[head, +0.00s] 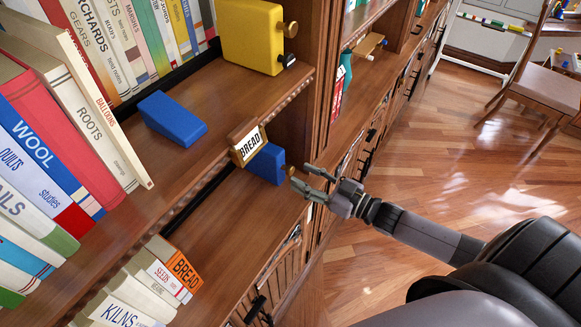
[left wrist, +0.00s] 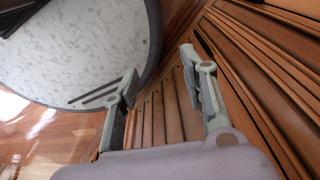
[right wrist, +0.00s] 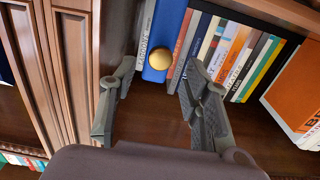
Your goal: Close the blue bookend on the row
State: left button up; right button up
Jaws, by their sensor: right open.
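The blue bookend (head: 266,164) stands on the lower shelf, partly hidden by the upper shelf's edge and label holder. A round brass knob sticks out from its front. In the right wrist view the bookend (right wrist: 166,28) is a tall blue panel with the knob (right wrist: 160,59) low on it. My right gripper (head: 325,186) is open just in front of the knob, apart from it. The row's books (head: 152,277) on the lower shelf show at bottom left, including an orange BREAD book (right wrist: 298,92). My left gripper (left wrist: 163,88) is open and empty, beside slatted wood.
A blue wedge (head: 172,118) and a yellow knobbed block (head: 250,38) sit on the upper shelf. Books (head: 60,130) line its left. A BREAD label holder (head: 248,143) is on the shelf edge. Wooden floor (head: 440,140) to the right is open, with a chair (head: 545,85) beyond.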

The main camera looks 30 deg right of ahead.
aim_at(292, 171)
jog(key=x, duration=0.5)
jog(key=shift+p, duration=0.35)
jog(key=shift+c, duration=0.4)
grip_shut()
